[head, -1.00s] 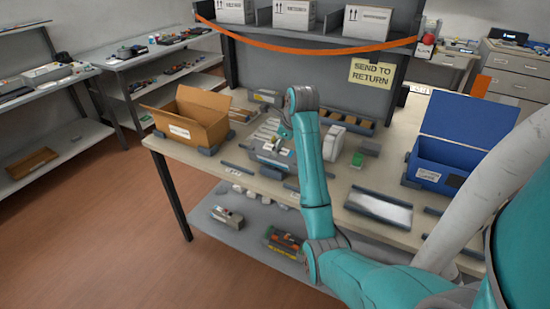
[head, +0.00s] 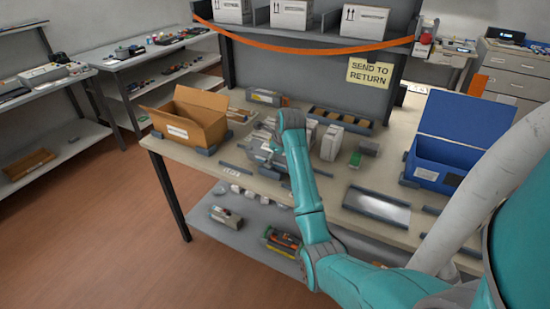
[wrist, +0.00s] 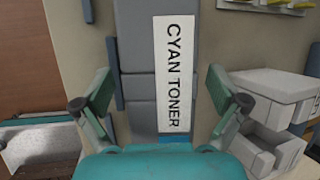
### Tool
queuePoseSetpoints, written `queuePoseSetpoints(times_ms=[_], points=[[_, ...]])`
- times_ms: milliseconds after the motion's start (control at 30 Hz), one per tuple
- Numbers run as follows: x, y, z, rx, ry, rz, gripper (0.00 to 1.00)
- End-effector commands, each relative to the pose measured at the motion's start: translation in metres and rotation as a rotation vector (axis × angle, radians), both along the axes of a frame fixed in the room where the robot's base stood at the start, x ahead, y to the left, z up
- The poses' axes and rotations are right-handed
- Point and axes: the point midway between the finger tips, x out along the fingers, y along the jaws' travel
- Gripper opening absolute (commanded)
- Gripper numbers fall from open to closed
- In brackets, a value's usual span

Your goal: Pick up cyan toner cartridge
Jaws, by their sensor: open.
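The cyan toner cartridge (wrist: 140,60) is a grey block with a white label reading CYAN TONER and a small blue strip at the label's lower end. In the wrist view it lies between the two green finger pads of my gripper (wrist: 158,100). The fingers are open, one on each side, with visible gaps to the cartridge. My gripper's base covers its lower end. In the head view my arm hides most of the gripper and its surroundings on the table, so I cannot make out the cartridge there clearly.
An open cardboard box (head: 200,128) stands at the table's left and a blue bin (head: 440,172) at its right. White boxy items (head: 331,143) stand just right of my arm; pale units (wrist: 275,95) also flank the right finger. A grey shelf (head: 388,75) rises behind.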

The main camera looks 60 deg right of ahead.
Motion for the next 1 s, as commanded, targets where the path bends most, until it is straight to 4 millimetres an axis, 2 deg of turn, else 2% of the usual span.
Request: queuePoseSetpoints(times_ms=[133, 500, 767, 867, 1000], points=[[0.000, 0.000, 0.000, 0.000, 0.000, 0.000, 0.94], [0.000, 0.000, 0.000, 0.000, 0.000, 0.000, 0.02], [0.000, 0.000, 0.003, -0.002, -0.002, 0.000, 0.01], [0.000, -0.001, 0.010, -0.003, -0.003, 0.000, 0.01], [0.001, -0.001, 0.033, -0.005, -0.006, -0.001, 0.01]])
